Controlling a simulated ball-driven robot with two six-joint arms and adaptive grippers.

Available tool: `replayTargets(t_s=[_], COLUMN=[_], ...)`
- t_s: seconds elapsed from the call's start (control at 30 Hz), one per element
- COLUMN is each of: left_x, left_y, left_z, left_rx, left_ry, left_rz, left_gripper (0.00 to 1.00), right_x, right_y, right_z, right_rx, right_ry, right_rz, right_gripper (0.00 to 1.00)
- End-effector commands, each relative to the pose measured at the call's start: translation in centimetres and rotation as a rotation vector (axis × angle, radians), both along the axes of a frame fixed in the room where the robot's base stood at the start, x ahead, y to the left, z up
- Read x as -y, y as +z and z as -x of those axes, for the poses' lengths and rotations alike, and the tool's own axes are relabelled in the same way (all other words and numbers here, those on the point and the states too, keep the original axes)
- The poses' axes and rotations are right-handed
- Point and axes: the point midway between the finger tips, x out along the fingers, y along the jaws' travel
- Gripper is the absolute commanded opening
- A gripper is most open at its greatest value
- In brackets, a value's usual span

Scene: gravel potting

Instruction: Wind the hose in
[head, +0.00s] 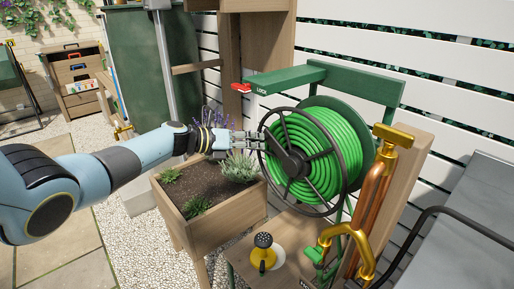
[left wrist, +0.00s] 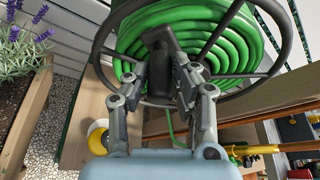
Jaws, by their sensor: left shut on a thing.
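The green hose (head: 335,150) is coiled in thick layers on a wall reel with a dark spoked wheel (head: 298,206). The coils also show close up in the left wrist view (left wrist: 200,18). My left gripper (head: 253,139) is at the wheel's left side. In the left wrist view its fingers (left wrist: 160,82) are shut on the dark crank handle (left wrist: 160,62). A strand of hose (left wrist: 171,128) hangs below the reel there. Where its free end lies is unclear. My right gripper is not in view.
A green bracket (head: 292,77) with a red lock lever (head: 240,88) is above the reel. A brass tap (head: 361,245) and copper pipe are at right. A yellow-black sprayer (head: 263,250) stands on a small table below. A wooden planter (head: 220,225) is beside my left arm.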

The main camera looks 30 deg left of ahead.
Motion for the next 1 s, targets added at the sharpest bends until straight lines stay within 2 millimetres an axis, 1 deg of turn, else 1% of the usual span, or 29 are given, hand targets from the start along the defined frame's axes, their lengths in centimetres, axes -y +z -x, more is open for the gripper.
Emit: replayTargets(t_s=[0.03,0.1,0.3,0.5,0.8,1.0], left_x=[-0.3,-0.6,-1.1,-1.2,-1.0,-0.8], left_y=[-1.2,-2.0,-4.0,-5.7,-7.5,-8.1], left_z=[-0.1,-0.1,-0.3,-0.3,-0.2,-0.2], left_rx=[-0.017,-0.040,-0.103,-0.159,-0.159,-0.157], left_ry=[0.001,0.001,0.002,0.001,-0.001,0.000], left_rz=[0.040,0.102,0.281,0.444,0.440,0.438], left_gripper=[0.00,0.00,0.00,0.00,0.00,0.00], right_x=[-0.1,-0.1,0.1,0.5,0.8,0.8], right_y=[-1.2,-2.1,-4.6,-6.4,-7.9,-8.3], right_z=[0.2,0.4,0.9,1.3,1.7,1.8], right_rx=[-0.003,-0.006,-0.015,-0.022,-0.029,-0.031], right_ry=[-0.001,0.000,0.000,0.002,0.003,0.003], right_rz=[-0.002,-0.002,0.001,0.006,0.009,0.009], right_gripper=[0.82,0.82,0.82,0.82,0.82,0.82])
